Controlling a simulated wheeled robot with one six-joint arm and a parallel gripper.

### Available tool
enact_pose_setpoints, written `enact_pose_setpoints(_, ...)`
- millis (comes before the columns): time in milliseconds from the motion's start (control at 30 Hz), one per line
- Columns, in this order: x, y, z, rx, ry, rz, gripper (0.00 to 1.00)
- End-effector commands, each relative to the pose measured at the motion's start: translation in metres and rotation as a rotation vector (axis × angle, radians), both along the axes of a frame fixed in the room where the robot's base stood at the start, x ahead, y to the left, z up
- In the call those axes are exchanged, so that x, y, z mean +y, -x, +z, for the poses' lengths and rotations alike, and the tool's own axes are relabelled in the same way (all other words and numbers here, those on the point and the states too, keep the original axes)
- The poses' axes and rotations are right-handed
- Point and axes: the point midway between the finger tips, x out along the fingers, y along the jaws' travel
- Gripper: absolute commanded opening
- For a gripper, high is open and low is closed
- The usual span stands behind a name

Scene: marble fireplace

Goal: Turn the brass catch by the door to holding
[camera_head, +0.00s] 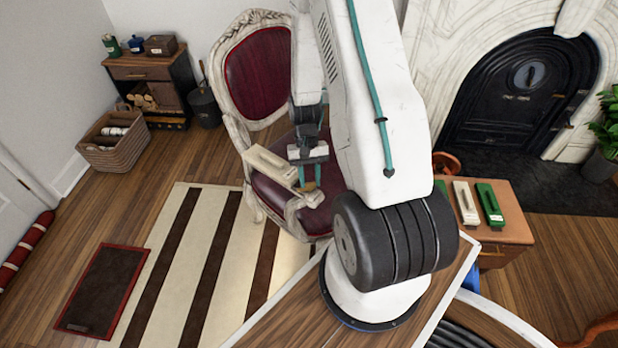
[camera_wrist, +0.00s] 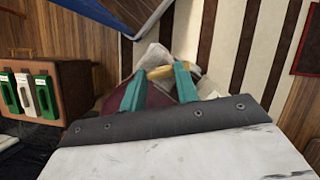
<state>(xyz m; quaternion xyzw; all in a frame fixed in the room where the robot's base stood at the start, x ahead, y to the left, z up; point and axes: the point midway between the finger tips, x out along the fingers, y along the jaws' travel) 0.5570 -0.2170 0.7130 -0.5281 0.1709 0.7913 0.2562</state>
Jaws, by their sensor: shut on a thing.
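A black arched door (camera_head: 520,92) is set in the marble fireplace at the upper right of the head view. A small brass-coloured fitting (camera_head: 569,124) shows by its right edge; it is too small to tell its shape or how it is turned. My gripper (camera_head: 307,183) is far to the left of it, over the red chair's seat. In the wrist view its teal fingers (camera_wrist: 159,83) are shut on an ochre piece (camera_wrist: 159,72) at their tips. That piece also shows small in the head view (camera_head: 306,186). The fingers partly hide it.
The red chair (camera_head: 258,73) with pale carved frame surrounds my gripper's space. A side table (camera_head: 515,229) with green and white items stands before the fireplace. A wicker basket (camera_head: 115,155) and low cabinet stand at left.

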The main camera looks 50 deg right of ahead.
Motion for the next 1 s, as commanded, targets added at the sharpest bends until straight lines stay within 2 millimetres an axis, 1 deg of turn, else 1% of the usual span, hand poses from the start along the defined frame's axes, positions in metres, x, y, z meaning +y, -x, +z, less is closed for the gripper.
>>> enact_pose_setpoints(300,-0.0027,0.0016,0.0005,-0.002,0.001,-0.304,0.08)
enact_pose_setpoints(600,-0.0036,0.0032,0.0005,-0.002,0.001,-0.571,0.08)
enact_pose_setpoints(800,-0.0036,0.0045,0.0007,-0.001,0.001,-0.709,0.08)
enact_pose_setpoints(1000,-0.0040,0.0045,0.0007,-0.002,0.002,-0.801,0.08)
